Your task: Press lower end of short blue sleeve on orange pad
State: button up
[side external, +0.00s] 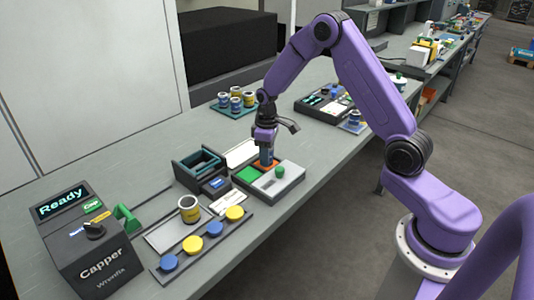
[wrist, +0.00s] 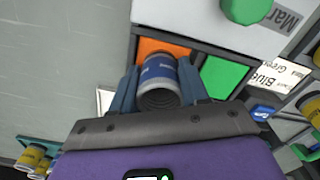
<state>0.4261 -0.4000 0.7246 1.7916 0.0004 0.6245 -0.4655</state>
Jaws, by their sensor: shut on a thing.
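My gripper (side external: 266,137) is shut on a short blue sleeve (side external: 266,156) and holds it upright over the orange pad (side external: 270,165). In the wrist view, the blue sleeve (wrist: 159,78) is between the two fingers of my gripper (wrist: 160,88), with its open ribbed end toward the camera. The orange pad (wrist: 150,46) shows behind the sleeve, partly hidden by it. The sleeve's lower end is at or just above the pad; I cannot tell whether they touch.
A green pad (side external: 247,174) adjoins the orange one, and a white plate with a green knob (side external: 280,171) lies in front. A dark teal-edged box (side external: 200,168) stands to the left. Yellow and blue discs (side external: 214,228) and the Capper machine (side external: 90,255) are further left.

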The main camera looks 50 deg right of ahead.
jog(key=shift+r, duration=0.1)
dwell(0.3)
jog(key=shift+r, duration=2.95)
